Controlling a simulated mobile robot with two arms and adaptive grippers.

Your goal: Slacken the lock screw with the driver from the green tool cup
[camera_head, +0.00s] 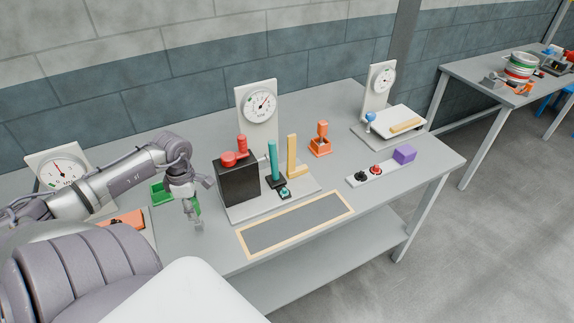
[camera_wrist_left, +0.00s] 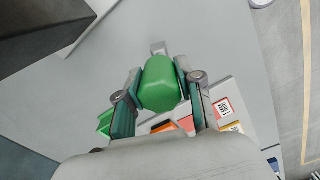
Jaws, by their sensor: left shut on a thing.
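My left gripper (camera_head: 194,211) is shut on the green handle of the driver (camera_wrist_left: 160,84), which shows between both fingers in the left wrist view. A grey metal part sticks out beyond the handle there. In the head view the driver (camera_head: 197,206) is partly hidden by the fingers and is held left of the black box. The green tool cup (camera_head: 160,194) stands on the table behind and left of the gripper; a green piece of it shows in the wrist view (camera_wrist_left: 104,123). I cannot make out which part is the lock screw. My right gripper is not in view.
Right of the gripper stands a black box (camera_head: 238,184) with red knobs, a dial (camera_head: 260,104), a teal lever (camera_head: 273,160) and a yellow post (camera_head: 292,157). An orange stand (camera_head: 321,140) is behind. A framed grey mat (camera_head: 296,224) lies in front. An orange item (camera_head: 124,220) lies left.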

